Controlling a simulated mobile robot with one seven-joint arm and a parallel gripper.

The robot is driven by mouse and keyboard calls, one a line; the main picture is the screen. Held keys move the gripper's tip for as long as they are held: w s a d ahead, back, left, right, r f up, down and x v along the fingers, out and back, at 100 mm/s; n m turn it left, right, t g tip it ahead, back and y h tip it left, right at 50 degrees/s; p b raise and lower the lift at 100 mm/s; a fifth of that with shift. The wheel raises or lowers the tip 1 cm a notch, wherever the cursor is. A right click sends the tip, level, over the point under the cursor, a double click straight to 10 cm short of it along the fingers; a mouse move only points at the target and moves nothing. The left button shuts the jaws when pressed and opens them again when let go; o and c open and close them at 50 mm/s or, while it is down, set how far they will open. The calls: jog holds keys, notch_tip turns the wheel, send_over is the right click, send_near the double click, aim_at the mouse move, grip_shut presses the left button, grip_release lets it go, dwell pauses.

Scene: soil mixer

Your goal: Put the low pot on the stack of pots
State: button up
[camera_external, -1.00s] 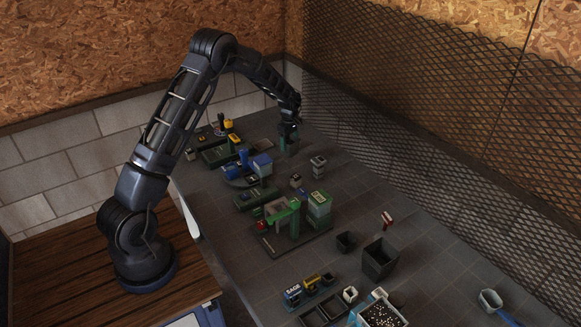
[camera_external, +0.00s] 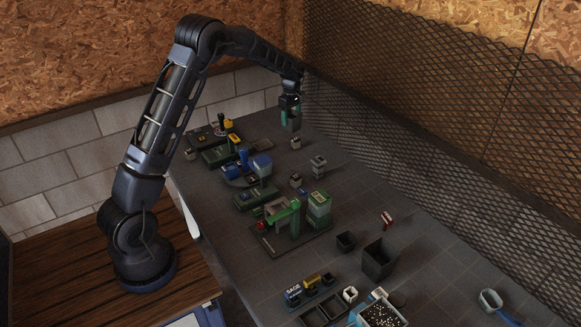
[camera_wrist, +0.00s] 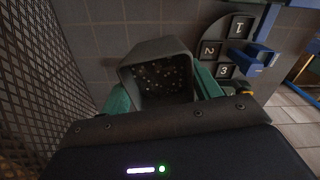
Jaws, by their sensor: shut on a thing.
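My gripper (camera_external: 291,117) is raised above the far end of the bench. In the wrist view its teal fingers (camera_wrist: 162,95) are shut on opposite sides of a square grey pot (camera_wrist: 152,52), which has dark, speckled stuff inside. In the external view the held pot is small and mostly covered by the fingers. A small light pot (camera_external: 296,143) stands on the bench below my gripper. Farther toward the viewer, a taller light grey shape (camera_external: 318,166) looks like stacked pots. It is too small to count its pots.
Green and blue machines (camera_external: 247,170) stand left of the pots. A panel marked 1, 2, 3 (camera_wrist: 226,50) shows in the wrist view. Dark pots (camera_external: 379,259) and a soil tray (camera_external: 383,313) are nearer. A mesh wall (camera_external: 430,150) borders the right; bare bench lies beside it.

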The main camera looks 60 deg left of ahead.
jog(key=w+d+r, duration=0.1)
jog(key=w+d, duration=0.1)
jog(key=d, duration=0.6)
jog(key=w+d+r, duration=0.2)
jog(key=d, duration=0.6)
notch_tip(320, 180, up, 8)
jog(key=r+m, duration=0.1)
jog(key=m, duration=0.2)
send_over(381, 250)
notch_tip(381, 250, down, 20)
jog(key=shift+a+f, duration=0.1)
jog(key=o, duration=1)
jog(key=shift+f, duration=0.1)
